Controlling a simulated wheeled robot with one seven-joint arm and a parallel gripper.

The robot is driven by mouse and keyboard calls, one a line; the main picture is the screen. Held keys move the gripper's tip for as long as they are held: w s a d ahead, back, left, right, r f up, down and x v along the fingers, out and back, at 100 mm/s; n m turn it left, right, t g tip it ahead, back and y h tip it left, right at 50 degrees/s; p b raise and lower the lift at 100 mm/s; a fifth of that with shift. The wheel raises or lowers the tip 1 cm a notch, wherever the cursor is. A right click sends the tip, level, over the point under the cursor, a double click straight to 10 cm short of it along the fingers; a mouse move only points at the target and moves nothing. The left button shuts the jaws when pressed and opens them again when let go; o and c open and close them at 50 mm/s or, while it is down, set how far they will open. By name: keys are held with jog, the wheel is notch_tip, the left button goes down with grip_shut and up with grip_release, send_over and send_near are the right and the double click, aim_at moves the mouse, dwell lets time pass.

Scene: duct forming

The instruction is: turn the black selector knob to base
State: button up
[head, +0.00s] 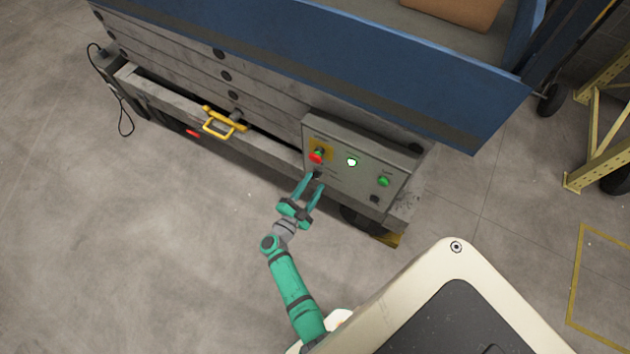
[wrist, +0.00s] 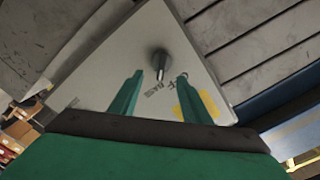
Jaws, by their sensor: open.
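The black selector knob (wrist: 161,62) stands out from the grey control panel (wrist: 185,35) in the wrist view, with small printed lettering just below it. A pale line runs along the knob's lower part. In the head view the knob (head: 317,175) is a small dark shape at the panel's lower left, partly hidden by my fingertips. My gripper (head: 315,184) is open, with its two green fingers pointing at the panel. In the wrist view my gripper (wrist: 160,80) has a finger to each side of the knob's lower end, with visible gaps and nothing held.
Above the knob sits a red button on a yellow plate (head: 320,149). A lit white-green button (head: 351,161), a green button (head: 384,181) and a dark part (head: 375,198) lie to the right. A yellow handle (head: 219,124) is left of the panel. The floor in front is clear.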

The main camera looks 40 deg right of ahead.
jog(key=v, duration=0.8)
jog(key=shift+a, duration=0.3)
jog(key=shift+s, duration=0.2)
